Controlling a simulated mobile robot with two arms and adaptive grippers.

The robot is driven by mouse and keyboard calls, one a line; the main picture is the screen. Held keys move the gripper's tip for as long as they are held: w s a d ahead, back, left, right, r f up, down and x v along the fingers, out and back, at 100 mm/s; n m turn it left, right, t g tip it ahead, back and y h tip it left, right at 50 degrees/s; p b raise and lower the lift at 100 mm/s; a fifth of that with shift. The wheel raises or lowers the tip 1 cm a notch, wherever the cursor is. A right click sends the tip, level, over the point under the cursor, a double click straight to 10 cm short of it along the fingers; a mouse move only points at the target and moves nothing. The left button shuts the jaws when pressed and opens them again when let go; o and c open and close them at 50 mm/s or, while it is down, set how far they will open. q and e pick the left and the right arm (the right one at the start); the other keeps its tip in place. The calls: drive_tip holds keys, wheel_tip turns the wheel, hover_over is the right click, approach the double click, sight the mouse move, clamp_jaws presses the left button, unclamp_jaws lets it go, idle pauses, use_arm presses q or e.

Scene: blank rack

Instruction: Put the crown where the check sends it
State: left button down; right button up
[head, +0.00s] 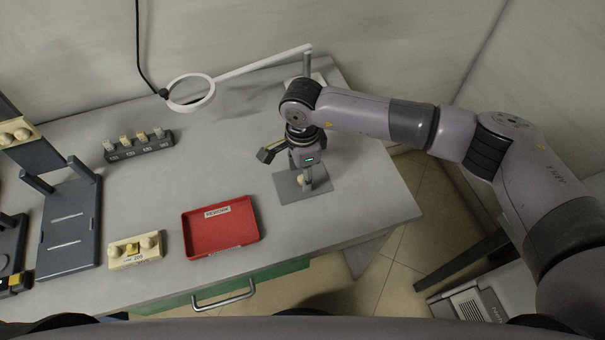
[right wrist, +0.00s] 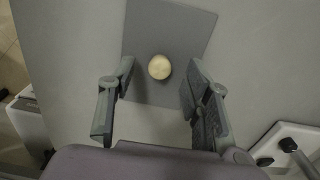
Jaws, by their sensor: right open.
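The crown seems to be the small cream round piece (right wrist: 159,66) on a dark grey plate (right wrist: 190,35) in the right wrist view. In the head view it shows as a small pale spot (head: 301,180) below my right gripper (head: 303,172), over the same plate (head: 290,194). My right gripper (right wrist: 161,72) is open, with one finger on each side of the piece and visible gaps to both. I cannot tell how far above the plate the fingertips are. A red tray (head: 187,236), with a label that seems to read REWORK, lies left of the plate. My left gripper is not in view.
A ring magnifier (head: 191,77) reaches over the table's back from a post (head: 307,65) behind my right gripper. A dark block (head: 138,152) holds several small pale pieces. A cream block with two knobs (head: 135,261) and dark stands (head: 70,235) are at left. The table's middle is clear.

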drive_tip(key=shift+f, duration=0.55)
drive_tip(key=c, duration=0.8)
drive_tip(key=shift+c, duration=0.2)
drive_tip(key=shift+r, duration=0.15)
